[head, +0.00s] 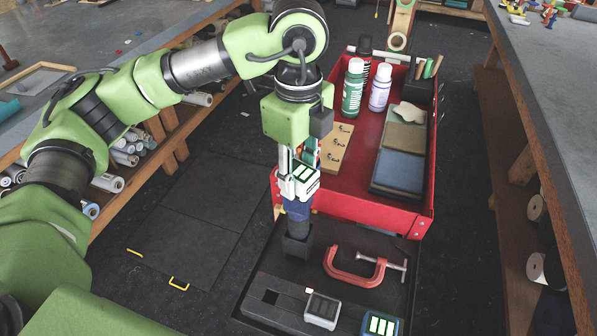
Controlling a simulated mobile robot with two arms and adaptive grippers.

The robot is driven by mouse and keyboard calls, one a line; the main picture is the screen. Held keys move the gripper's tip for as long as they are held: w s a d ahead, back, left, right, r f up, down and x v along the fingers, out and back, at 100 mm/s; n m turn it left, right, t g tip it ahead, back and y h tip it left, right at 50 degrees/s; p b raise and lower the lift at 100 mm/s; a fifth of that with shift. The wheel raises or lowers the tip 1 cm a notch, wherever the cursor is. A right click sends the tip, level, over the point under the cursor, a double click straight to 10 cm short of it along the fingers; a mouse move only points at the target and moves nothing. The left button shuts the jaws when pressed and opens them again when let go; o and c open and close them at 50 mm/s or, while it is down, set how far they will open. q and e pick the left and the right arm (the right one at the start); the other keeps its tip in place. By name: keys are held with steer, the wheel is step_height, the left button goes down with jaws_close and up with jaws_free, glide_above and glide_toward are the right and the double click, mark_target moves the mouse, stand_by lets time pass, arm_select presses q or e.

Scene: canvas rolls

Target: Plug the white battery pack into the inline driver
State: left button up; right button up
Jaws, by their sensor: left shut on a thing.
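My left gripper (299,186), pointing down, is shut on the white battery pack (308,180), which shows green bars on its face. The pack is directly above a blue and dark upright body (298,213), which looks like the inline driver. The driver stands in a black square holder (297,246) on the dark tray. The pack's lower end meets the driver's top in the picture; I cannot tell whether it is seated. My right gripper is not in view.
On the dark tray (262,318) are a grey pack (322,309), another green-barred pack (381,325) and a red clamp (358,271). Behind stands a red cart (356,208) with bottles and pads.

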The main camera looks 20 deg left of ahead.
arm_select(q)
steer(key=shift+f+b, duration=0.3)
steer(key=shift+f, duration=0.1)
steer(key=o, duration=1.2)
steer(key=shift+r, duration=0.1)
